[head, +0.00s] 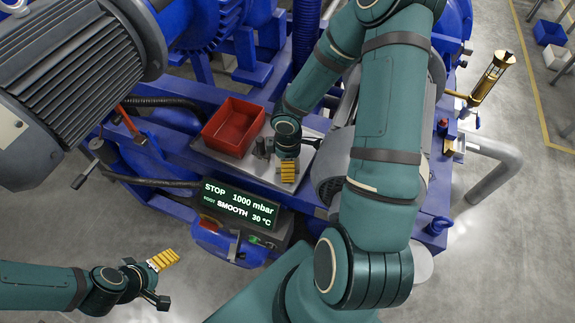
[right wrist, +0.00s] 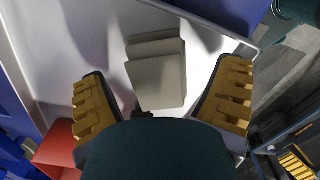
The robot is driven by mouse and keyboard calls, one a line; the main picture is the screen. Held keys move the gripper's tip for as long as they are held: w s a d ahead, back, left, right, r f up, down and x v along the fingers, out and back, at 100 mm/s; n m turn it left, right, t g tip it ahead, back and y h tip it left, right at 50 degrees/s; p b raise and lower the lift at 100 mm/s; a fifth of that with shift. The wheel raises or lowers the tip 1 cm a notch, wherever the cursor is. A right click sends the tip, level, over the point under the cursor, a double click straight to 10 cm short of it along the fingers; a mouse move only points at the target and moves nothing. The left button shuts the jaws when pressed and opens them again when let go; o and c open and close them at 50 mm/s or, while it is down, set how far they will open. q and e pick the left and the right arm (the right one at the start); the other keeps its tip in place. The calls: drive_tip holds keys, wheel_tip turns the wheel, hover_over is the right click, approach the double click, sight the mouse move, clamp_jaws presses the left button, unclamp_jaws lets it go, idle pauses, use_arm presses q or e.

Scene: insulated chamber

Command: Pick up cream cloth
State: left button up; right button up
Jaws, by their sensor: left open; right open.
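The cream cloth (right wrist: 158,75) lies as a folded, stacked square on a pale metal plate (right wrist: 75,45) in the right wrist view. My right gripper (right wrist: 160,102) is open, with one yellow-padded finger on each side of the cloth and visible gaps between them. I cannot tell its exact height above the cloth. In the head view my right gripper (head: 280,160) is over the plate, and I cannot make out the cloth there. My left gripper (head: 161,280) is open and empty, above the floor at the lower left, away from the plate.
A red bin (head: 233,126) stands on the plate left of my right gripper; it also shows in the right wrist view (right wrist: 57,150). A display panel (head: 237,206) is in front of the plate. A large grey motor (head: 80,75) fills the upper left. Blue machine frame surrounds the plate.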

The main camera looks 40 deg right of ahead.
drive_tip(key=shift+f, duration=0.5)
drive_tip(key=c, duration=1.2)
drive_tip(key=shift+r, duration=0.1)
drive_tip(key=shift+c, duration=0.2)
drive_tip(key=shift+r, duration=0.6)
wheel_tip(320, 180, up, 17)
drive_tip(key=p, duration=0.3)
